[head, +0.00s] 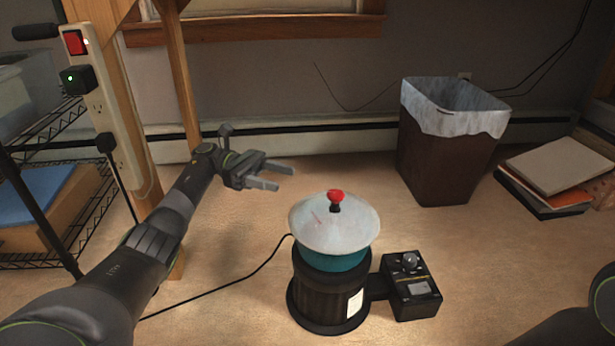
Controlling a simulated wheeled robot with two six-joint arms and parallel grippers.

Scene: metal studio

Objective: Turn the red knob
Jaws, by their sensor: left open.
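The red knob (336,195) sits on a short black stem at the top of a pale, shallow cone-shaped lid (315,222). The lid covers a teal vessel (328,262) set in a dark ribbed round base (318,290). My left gripper (279,176) is open and empty. It is up and to the left of the knob in the picture, apart from it, with its fingers pointing right. My right gripper is out of view; only part of my right arm shows at the lower right edge.
A black control box (411,300) with a silver dial joins the base's right side. A black cable (222,290) runs left. A lined bin (447,165) and stacked books (556,168) stand at the back right. A power strip (108,110) is on a wooden post at left.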

